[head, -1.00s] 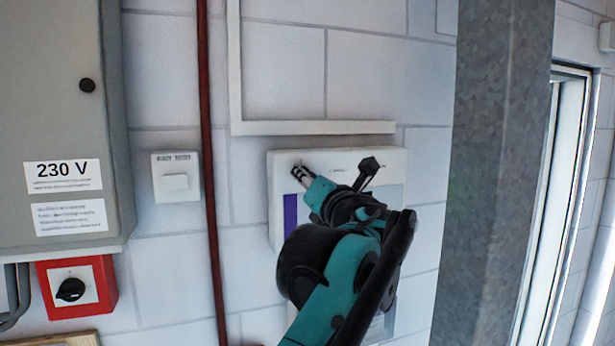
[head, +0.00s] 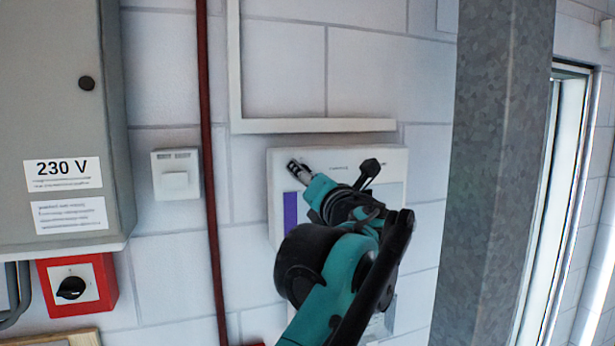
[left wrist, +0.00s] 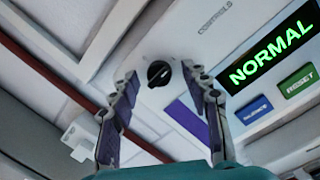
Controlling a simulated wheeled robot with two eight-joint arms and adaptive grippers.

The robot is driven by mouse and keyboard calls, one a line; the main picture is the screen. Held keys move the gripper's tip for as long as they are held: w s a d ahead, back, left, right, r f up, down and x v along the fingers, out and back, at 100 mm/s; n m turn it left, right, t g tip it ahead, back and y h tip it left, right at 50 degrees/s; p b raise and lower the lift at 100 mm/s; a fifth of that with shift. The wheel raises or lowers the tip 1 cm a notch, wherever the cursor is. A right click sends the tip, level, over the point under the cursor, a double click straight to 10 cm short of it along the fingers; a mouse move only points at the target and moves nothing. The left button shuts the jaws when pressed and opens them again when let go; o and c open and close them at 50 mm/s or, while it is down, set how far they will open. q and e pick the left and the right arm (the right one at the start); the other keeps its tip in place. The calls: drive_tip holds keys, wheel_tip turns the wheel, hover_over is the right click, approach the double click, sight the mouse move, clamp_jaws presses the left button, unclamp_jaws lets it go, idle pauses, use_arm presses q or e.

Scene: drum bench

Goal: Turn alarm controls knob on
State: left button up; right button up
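The alarm controls panel (head: 392,163) is a white box on the wall, partly hidden behind my left arm in the head view. In the left wrist view its black round knob (left wrist: 158,73) shows with a pale mark on its face, below the word CONTROLS. My left gripper (left wrist: 159,78) is open, with one finger to each side of the knob; I cannot tell whether they touch it. In the head view the left gripper (head: 297,168) is at the panel's upper left and the knob is hidden. My right gripper is not in view.
The panel has a green NORMAL display (left wrist: 270,55), a green RESET button (left wrist: 297,82) and a blue button (left wrist: 254,109). A red pipe (head: 208,150), a white switch (head: 175,176), a grey 230 V cabinet (head: 60,120) and a red switch box (head: 76,287) are left. A grey column (head: 495,170) stands right.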

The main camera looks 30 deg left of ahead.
use_arm(q)
drive_tip(key=shift+d, duration=0.1)
drive_tip(key=v, duration=1.2)
